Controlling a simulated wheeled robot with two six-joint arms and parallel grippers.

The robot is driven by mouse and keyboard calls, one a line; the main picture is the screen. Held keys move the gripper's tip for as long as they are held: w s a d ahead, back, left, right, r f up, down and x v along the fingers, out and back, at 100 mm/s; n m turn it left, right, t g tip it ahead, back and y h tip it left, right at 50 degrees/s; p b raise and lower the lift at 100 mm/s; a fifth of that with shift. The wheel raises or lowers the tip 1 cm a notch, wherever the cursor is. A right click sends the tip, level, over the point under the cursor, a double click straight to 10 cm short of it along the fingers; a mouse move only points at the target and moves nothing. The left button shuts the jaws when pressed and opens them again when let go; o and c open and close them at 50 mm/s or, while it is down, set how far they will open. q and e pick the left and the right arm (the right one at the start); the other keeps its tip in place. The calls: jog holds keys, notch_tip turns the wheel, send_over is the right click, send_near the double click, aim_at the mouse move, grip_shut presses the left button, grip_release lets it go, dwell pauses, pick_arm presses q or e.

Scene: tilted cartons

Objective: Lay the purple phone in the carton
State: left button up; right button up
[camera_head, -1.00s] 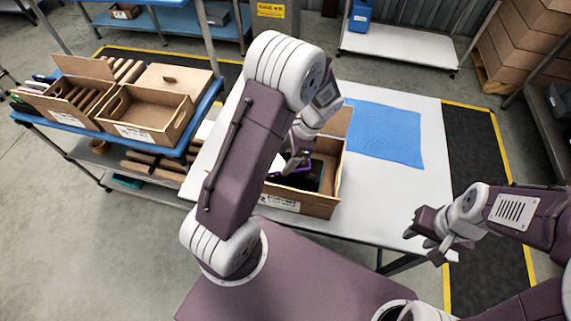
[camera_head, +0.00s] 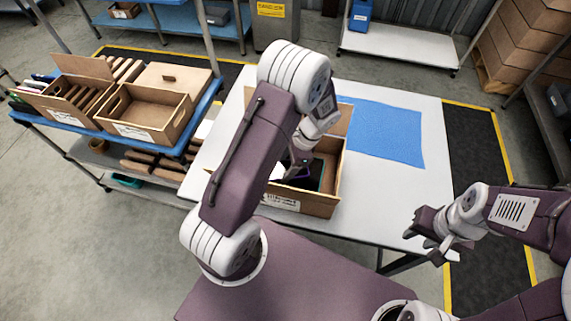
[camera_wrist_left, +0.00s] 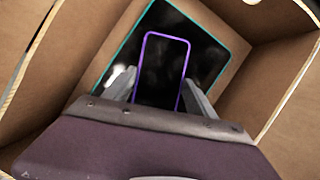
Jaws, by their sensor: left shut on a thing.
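The carton (camera_head: 326,203) is an open brown box on the white table, with its back flap up. Inside it lies a dark tablet with a teal edge (camera_wrist_left: 207,50). The purple phone (camera_wrist_left: 160,62) has a black face and a purple rim. My left gripper (camera_head: 290,173) is inside the carton, and in the left wrist view its fingers (camera_wrist_left: 157,88) are shut on the phone's near part. The phone is over the tablet; I cannot tell whether they touch. My arm hides part of the carton in the head view. My right gripper (camera_head: 430,243) is open and empty by the table's front right corner.
A blue mat (camera_head: 385,133) lies right of the carton on the white table (camera_head: 400,195). A blue shelf cart at the left holds a carton with dividers (camera_head: 66,104) and an empty carton (camera_head: 146,112). The table's right side is clear.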

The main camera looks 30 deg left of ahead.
pick_arm(q)
jog(key=o, duration=1.6)
jog(key=shift+r, duration=0.2)
jog(key=p+v, duration=0.1)
jog(key=v, duration=1.2)
jog(key=shift+s+a, duration=0.2)
